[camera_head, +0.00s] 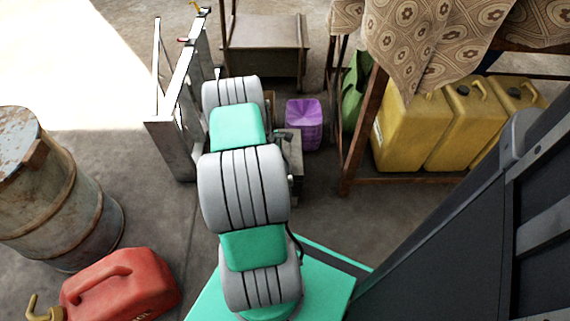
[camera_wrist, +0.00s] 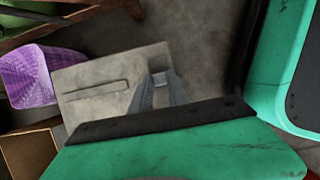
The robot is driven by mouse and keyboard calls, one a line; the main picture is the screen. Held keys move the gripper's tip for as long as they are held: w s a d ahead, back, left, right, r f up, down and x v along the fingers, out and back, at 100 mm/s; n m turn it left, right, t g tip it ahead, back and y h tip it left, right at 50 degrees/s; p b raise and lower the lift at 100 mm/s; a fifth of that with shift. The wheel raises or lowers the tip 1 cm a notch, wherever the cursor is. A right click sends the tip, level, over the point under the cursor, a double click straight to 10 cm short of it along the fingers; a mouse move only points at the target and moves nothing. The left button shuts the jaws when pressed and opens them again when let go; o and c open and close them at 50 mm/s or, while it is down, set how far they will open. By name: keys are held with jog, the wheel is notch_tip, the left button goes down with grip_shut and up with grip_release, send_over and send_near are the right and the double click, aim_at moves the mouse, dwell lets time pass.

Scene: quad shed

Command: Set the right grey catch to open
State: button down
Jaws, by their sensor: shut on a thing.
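A pale grey-beige box (camera_wrist: 84,75) fills the middle of the wrist view. A long narrow slot lies in its left part, and a notch shows near its upper right edge. My gripper (camera_wrist: 160,78) is over the right part of this box, its two grey fingers close together. They are shut on a small grey piece, which appears to be the right grey catch (camera_wrist: 158,75); the fingers hide most of it, so its setting cannot be told. In the head view the box (camera_head: 292,152) is partly hidden behind my arm, and my gripper is not visible there.
A purple woven container (camera_head: 304,124) stands just behind the box. A wooden rack with yellow jerrycans (camera_head: 411,128) is to the right. A metal frame (camera_head: 172,128) stands left of my arm. A rusty drum (camera_head: 62,200) and red fuel can (camera_head: 120,285) are at lower left.

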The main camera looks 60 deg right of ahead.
dwell(0.7)
jog(key=shift+s+d+r+p, duration=0.2)
jog(key=shift+s+d+p, duration=0.15)
jog(key=shift+s+p, duration=0.35)
jog(key=shift+s+d+f, duration=0.1)
jog(key=shift+s+d, duration=0.05)
jog(key=shift+s, duration=0.15)
jog(key=c, duration=1.3)
grip_release()
jog(key=shift+o, duration=0.3)
jog(key=p+v, duration=0.2)
jog(key=v, duration=0.5)
jog(key=shift+w+r+p, duration=0.15)
jog(key=shift+r+p, duration=0.15)
jog(key=shift+p, duration=0.1)
